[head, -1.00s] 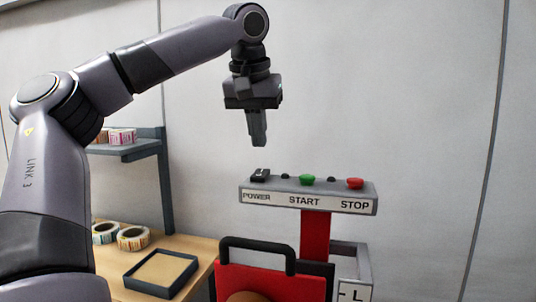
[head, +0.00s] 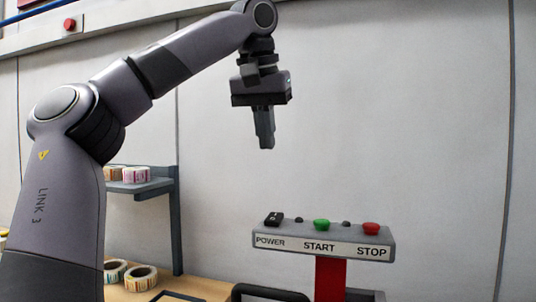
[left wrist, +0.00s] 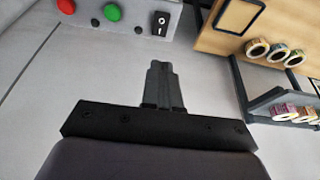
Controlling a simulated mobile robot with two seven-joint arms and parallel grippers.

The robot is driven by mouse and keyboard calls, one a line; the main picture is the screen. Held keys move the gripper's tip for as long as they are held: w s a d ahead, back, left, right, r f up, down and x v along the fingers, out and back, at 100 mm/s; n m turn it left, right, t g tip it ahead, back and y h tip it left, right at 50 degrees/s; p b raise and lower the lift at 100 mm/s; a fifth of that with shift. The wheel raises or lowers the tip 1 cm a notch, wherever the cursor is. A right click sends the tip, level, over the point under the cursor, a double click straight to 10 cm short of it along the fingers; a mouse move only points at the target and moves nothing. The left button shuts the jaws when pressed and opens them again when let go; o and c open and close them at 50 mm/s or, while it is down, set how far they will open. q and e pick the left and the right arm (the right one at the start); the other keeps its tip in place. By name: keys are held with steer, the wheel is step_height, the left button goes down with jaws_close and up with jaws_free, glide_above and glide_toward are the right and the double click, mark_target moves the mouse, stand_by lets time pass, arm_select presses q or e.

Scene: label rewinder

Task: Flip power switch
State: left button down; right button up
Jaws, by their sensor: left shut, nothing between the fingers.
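The power switch (head: 273,218) is a small black rocker on top of the grey control panel (head: 384,238), at its left end above the word POWER. In the left wrist view the rocker (left wrist: 160,24) shows white I and O marks just beyond my fingertips. My left gripper (head: 266,143) is shut and empty, pointing down above the panel, a clear gap over the switch. In the left wrist view the closed fingers (left wrist: 159,68) point toward the switch and do not touch it. My right gripper is in neither view.
A green START button (head: 321,224) and a red STOP button (head: 371,228) sit right of the switch. A red post (head: 328,279) carries the panel. A shelf (head: 150,188) with label rolls and a wooden table (head: 200,286) stand left. A plain wall is behind.

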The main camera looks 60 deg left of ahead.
arm_select(q)
steer(key=shift+w+a+r, duration=0.1)
steer(key=shift+w+a, duration=0.1)
steer(key=shift+w, duration=0.3)
glide_toward(276, 213)
steer(key=x, duration=0.5)
steer(key=shift+w, duration=0.1)
steer(key=shift+w+f, duration=0.1)
steer(key=shift+f, duration=0.7)
steer(key=shift+a, duration=0.1)
